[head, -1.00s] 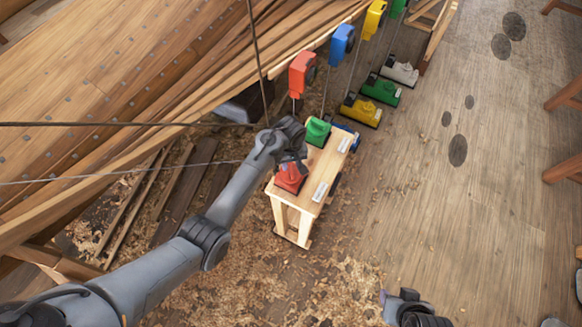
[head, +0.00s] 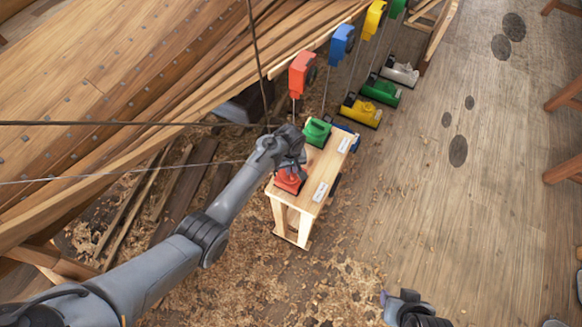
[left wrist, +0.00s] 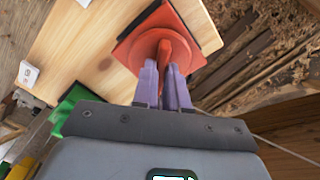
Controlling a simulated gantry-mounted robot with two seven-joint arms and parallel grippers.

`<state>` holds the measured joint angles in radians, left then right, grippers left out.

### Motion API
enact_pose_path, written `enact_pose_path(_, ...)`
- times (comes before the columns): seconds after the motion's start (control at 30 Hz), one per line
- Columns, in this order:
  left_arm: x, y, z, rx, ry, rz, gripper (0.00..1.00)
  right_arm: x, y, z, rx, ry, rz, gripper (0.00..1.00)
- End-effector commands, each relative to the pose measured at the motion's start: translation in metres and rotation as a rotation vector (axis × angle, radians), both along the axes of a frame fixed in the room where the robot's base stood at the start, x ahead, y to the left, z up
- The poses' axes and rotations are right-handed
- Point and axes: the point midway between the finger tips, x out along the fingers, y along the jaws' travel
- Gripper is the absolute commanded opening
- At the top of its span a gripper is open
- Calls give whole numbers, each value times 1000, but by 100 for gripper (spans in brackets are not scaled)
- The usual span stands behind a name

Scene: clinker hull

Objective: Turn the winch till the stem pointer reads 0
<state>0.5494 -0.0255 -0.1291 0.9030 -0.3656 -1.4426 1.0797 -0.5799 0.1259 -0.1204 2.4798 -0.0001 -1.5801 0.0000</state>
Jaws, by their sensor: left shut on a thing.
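A red device (head: 288,181) with a square base stands on the near end of a small wooden bench (head: 322,165). My left gripper (head: 296,169) is over it from the left. In the left wrist view, the purple fingers of the left gripper (left wrist: 163,78) are shut on the upright orange-red part of the red device (left wrist: 150,22). A green device (head: 317,132) stands farther along the bench. I cannot make out a stem pointer or its reading.
Red (head: 302,74), blue (head: 342,40) and yellow (head: 374,18) blocks hang on lines beside the planked hull (head: 120,70). Yellow (head: 361,111), green (head: 380,89) and white (head: 399,71) units sit on the floor behind the bench.

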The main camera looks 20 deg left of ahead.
Motion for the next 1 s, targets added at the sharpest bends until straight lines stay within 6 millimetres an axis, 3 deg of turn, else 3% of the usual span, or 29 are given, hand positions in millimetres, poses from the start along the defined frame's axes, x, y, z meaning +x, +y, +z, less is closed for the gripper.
enact_pose_path(0.47,0,0,2,2,1,-85,0,0,1,10,3,-1,-2,43)
enact_pose_path(1.0,0,0,2,1,2,-502,0,0,2,35,10,-1,-6,43)
